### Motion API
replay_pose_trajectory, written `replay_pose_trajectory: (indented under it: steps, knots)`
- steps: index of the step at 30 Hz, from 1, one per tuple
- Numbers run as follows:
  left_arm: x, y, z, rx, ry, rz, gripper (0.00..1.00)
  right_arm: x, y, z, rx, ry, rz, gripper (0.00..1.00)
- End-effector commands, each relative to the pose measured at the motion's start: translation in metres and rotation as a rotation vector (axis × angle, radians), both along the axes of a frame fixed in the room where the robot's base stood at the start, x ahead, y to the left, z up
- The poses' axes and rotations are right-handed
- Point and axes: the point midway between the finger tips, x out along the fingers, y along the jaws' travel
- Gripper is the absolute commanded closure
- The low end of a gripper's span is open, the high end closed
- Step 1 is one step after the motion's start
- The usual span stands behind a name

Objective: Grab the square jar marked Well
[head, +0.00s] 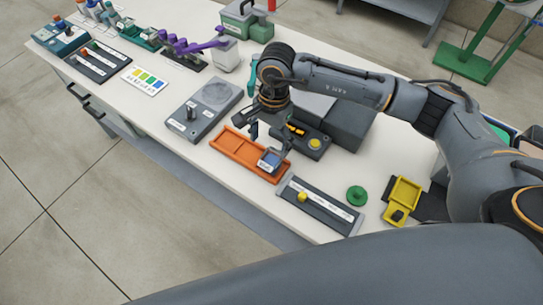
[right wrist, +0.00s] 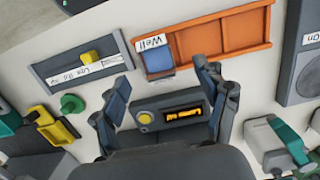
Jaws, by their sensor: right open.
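The square jar marked Well (head: 268,161) is small and blue, with a white label. It sits in the right end of the orange tray (head: 232,148) in the head view. In the right wrist view the jar (right wrist: 159,60) is at the tray's left end, its label reading "Well". My right gripper (head: 269,141) is open and empty, close to the jar on its far side. In the right wrist view its fingers (right wrist: 161,82) are spread wide, with the jar just beyond and between the tips. My left gripper is not in view.
A dark device with a yellow button (head: 314,143) stands right behind the tray. A grey slider panel with a yellow knob (head: 303,197) is to the tray's right, a grey plate device (head: 207,108) to its left. A green knob (head: 357,196) and yellow holder (head: 402,202) lie farther right.

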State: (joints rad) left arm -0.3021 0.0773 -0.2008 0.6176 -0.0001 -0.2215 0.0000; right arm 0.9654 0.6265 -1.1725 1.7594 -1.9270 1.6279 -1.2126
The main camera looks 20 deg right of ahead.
Motion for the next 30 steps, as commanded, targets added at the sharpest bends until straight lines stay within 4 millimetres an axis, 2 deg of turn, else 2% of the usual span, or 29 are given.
replay_pose_trajectory:
  steps: [3, 7, 11, 16, 21, 29, 30]
  knots:
    - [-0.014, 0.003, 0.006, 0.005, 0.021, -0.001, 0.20, -0.003, 0.002, -0.020, 0.000, 0.004, -0.001, 0.26]
    - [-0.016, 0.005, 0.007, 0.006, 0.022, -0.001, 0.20, -0.003, 0.003, -0.032, 0.002, 0.001, 0.001, 0.26]
    - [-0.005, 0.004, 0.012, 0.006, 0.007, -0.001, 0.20, -0.004, 0.002, -0.039, 0.000, 0.001, -0.001, 0.26]
    - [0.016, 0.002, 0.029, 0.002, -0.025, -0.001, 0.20, -0.007, -0.006, -0.062, -0.002, 0.005, -0.001, 0.26]
    - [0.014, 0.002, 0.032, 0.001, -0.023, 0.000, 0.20, -0.007, -0.003, -0.084, 0.002, 0.001, 0.001, 0.26]
    - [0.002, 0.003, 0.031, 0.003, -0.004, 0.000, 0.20, -0.007, -0.004, -0.088, 0.001, -0.001, 0.001, 0.26]
    - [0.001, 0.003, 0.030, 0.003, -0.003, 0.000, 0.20, -0.007, -0.004, -0.088, 0.001, -0.001, 0.001, 0.31]
